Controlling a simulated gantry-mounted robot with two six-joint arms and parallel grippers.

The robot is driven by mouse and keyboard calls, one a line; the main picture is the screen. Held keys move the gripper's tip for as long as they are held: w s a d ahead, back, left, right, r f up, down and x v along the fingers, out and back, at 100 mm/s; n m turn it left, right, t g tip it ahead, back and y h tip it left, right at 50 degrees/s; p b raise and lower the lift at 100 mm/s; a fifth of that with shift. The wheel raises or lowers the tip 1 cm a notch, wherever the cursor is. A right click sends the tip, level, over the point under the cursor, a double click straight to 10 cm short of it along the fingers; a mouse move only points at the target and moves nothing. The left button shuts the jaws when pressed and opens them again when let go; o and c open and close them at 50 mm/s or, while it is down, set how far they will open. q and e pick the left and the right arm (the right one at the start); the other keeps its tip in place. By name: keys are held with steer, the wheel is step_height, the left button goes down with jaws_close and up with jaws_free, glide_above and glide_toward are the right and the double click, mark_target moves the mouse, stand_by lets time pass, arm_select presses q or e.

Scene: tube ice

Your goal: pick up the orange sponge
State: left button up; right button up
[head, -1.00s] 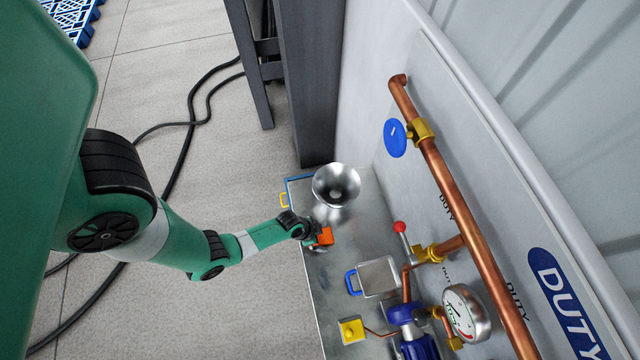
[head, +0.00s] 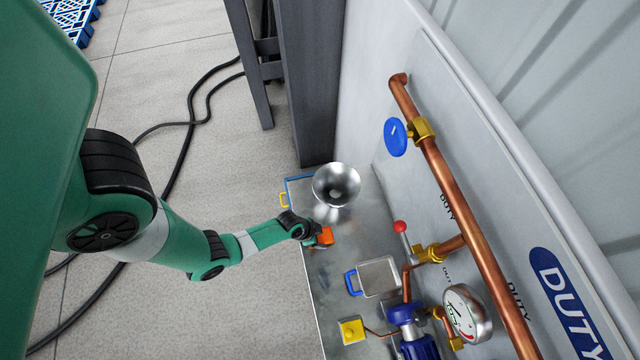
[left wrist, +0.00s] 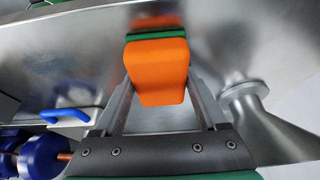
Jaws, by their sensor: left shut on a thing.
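The orange sponge (head: 326,236) is at my left gripper, low over the metal bench near its left edge. In the left wrist view the sponge (left wrist: 158,72) sits between the two fingers of my left gripper (left wrist: 160,95), with a green layer along its far side. The left gripper (head: 315,238) is shut on the sponge. A reflection of the sponge shows on the metal beyond it; I cannot tell whether it touches the surface. My right gripper is not in view.
A metal funnel (head: 336,185) stands just behind the sponge. A blue-handled metal container (head: 378,277), a yellow box (head: 351,330), a blue pump (head: 405,315), a gauge (head: 466,313) and a copper pipe (head: 450,190) are to the right. Bare bench metal lies between.

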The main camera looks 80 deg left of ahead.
mark_target(324, 235)
arm_select(q)
steer(key=shift+r+p, duration=0.35)
steer(key=shift+r, duration=0.1)
step_height(324, 235, up, 3)
steer(key=shift+r+p, duration=0.1)
steer(key=shift+p, duration=0.7)
steer(key=s+r, duration=0.1)
steer(key=s+d+r+p, duration=0.1)
steer(key=s+d+r, duration=0.1)
steer(key=r, duration=0.1)
steer(key=shift+p, duration=0.4)
steer(key=s+d+r, duration=0.5)
steer(key=s, duration=0.3)
steer(key=shift+s+d+r, duration=0.2)
steer(key=shift+s+d, duration=0.1)
steer(key=shift+d, duration=0.1)
steer(key=o, duration=0.7)
steer(key=c, duration=0.6)
steer(key=shift+o, duration=0.2)
